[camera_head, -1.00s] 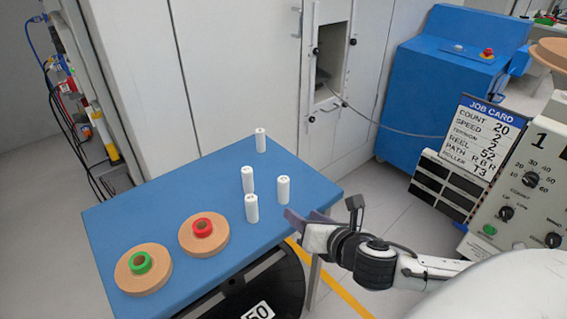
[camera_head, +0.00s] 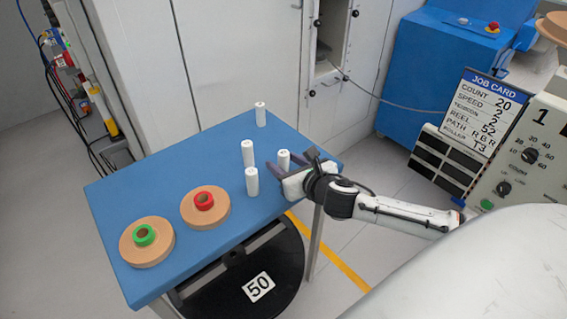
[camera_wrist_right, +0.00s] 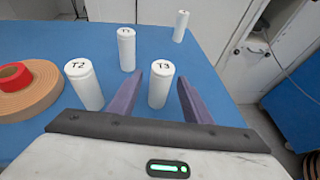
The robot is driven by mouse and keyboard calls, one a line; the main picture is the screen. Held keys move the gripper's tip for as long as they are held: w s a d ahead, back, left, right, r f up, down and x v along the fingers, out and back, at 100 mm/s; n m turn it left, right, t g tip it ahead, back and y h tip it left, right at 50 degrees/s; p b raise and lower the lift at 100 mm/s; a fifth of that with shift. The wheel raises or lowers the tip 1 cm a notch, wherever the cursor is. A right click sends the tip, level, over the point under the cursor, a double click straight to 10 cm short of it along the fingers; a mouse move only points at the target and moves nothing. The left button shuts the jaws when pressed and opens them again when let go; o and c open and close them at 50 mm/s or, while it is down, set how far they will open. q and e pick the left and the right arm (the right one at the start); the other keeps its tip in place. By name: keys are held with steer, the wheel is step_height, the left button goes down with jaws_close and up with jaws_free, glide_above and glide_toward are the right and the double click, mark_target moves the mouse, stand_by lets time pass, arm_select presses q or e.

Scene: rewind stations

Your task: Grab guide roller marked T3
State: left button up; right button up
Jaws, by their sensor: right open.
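The white guide roller marked T3 (camera_wrist_right: 160,84) stands upright on the blue table in the right wrist view, with its label on top. In the head view T3 (camera_head: 283,157) is partly hidden behind my right gripper (camera_head: 276,170). In the right wrist view my right gripper (camera_wrist_right: 164,92) is open, with T3 between its fingers, closer to the left finger. Nothing is held. Roller T2 (camera_wrist_right: 84,84) stands left of the fingers, and roller T1 (camera_wrist_right: 126,48) stands farther back. My left gripper is not in view.
A fourth white roller (camera_head: 260,114) stands near the table's back corner. Two tan reels, one with a green core (camera_head: 144,235) and one with a red core (camera_head: 204,201), lie on the blue table (camera_head: 120,190). A job card (camera_head: 482,115) reads roller T3.

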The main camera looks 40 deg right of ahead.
steer(key=shift+w+f, duration=0.2)
steer(key=shift+w, duration=0.15)
steer(key=shift+c, duration=0.6)
jaws_close()
steer(key=shift+r, duration=0.15)
